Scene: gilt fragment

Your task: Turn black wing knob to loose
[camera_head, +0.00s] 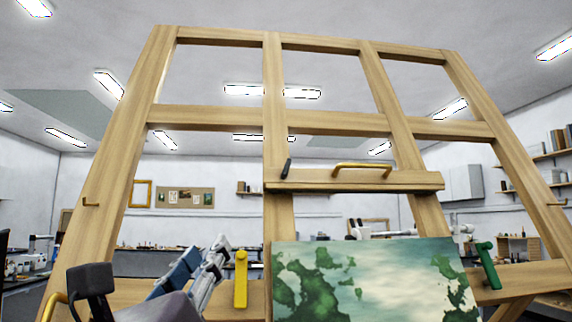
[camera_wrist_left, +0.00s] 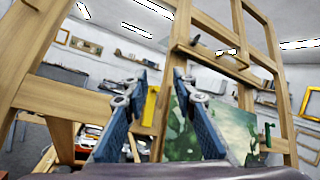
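The black wing knob (camera_head: 287,168) sits at the left end of the wooden crossbar (camera_head: 410,180) on the large easel, tilted slightly from upright. It shows small and dark in the left wrist view (camera_wrist_left: 195,40). My left gripper (camera_head: 208,252) is low and to the left of the knob, well apart from it. In the left wrist view its two blue-and-grey fingers (camera_wrist_left: 158,88) stand apart with nothing between them that they hold. My right gripper is not in view.
A green-and-white painting (camera_head: 370,280) and a green knob (camera_head: 487,265) are further right. A yellow handle (camera_head: 362,166) is on the crossbar. The easel's upper openings are clear.

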